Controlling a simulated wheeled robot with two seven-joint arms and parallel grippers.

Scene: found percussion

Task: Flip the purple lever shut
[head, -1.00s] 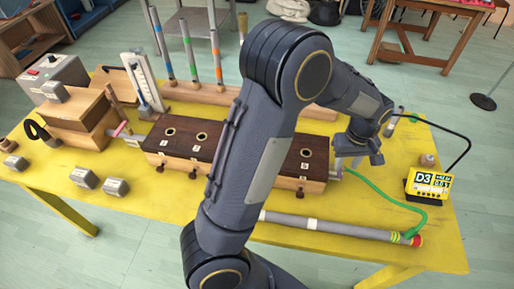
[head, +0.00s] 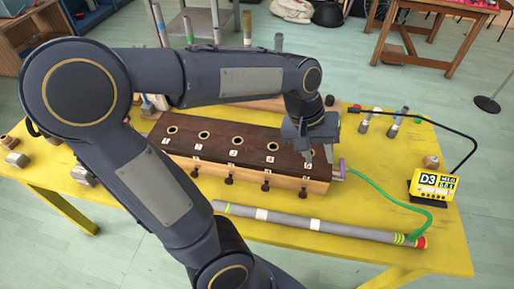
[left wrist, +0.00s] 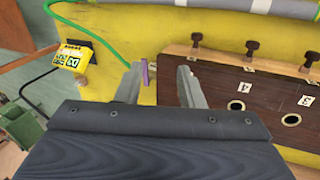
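The purple lever (head: 342,168) stands at the right end of the dark-topped wooden box (head: 220,151), where the green hose (head: 375,187) joins. My left gripper (head: 319,157) is open and empty above the box's right end, just left of the lever in the head view. In the left wrist view the lever (left wrist: 145,73) shows as a thin upright purple piece in the gap between the open fingers (left wrist: 160,88), closer to the left finger. I cannot tell whether a finger touches it. My right gripper is not in view.
A yellow meter reading D3 (head: 432,185) stands at the table's right, with a black curved stand behind it. A long grey tube (head: 310,224) lies along the front of the yellow table (head: 280,248). Small knobs stick out of the box front.

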